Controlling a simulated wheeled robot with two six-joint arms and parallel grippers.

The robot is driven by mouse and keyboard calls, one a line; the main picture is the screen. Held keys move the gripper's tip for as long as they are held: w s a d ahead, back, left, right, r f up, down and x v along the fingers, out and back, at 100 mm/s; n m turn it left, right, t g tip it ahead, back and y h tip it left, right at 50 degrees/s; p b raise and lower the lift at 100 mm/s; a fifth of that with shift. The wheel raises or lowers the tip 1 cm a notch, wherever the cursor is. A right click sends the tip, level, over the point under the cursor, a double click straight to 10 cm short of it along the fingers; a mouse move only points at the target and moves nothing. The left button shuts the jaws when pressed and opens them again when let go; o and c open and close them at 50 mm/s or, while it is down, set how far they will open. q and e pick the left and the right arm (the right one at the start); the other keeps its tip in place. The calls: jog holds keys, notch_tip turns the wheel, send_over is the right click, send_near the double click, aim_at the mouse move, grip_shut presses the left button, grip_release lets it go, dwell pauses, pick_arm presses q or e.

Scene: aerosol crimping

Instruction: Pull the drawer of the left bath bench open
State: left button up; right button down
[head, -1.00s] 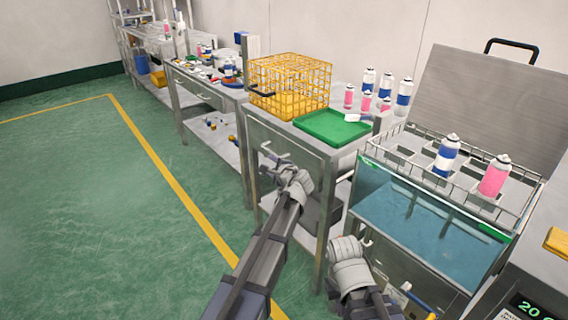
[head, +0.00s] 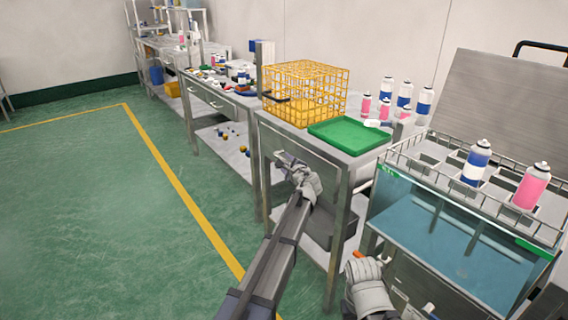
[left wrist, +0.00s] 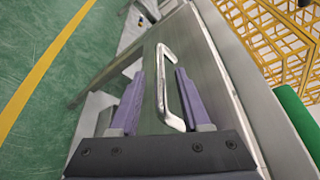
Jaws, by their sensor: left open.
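The left bath bench (head: 351,178) is a steel table with a drawer (head: 322,172) under its top. The drawer front looks flush and shut. Its handle, a bent metal bar (left wrist: 167,90), shows in the left wrist view, lying between the two purple fingers of my left gripper (left wrist: 158,100). The fingers are apart, one on each side of the bar, and I see no clear grip on it. In the head view my left gripper (head: 284,160) is at the drawer front and hides the handle. My right wrist (head: 368,285) is low in front of the bath; its fingers are not clear.
A yellow wire basket (head: 306,92) and a green tray (head: 349,134) stand on the bench top. The water bath (head: 450,235) with spray cans stands close on the right. Another bench (head: 213,97) stands beyond. The green floor (head: 100,210) at left is clear.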

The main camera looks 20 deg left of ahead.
pick_arm(q)
jog(key=x, duration=0.2)
jog(key=shift+w+a+f, duration=0.15)
jog(key=shift+w+a, duration=0.05)
jog(key=shift+w, duration=0.15)
jog(key=shift+c, duration=0.4)
grip_shut()
dwell(0.7)
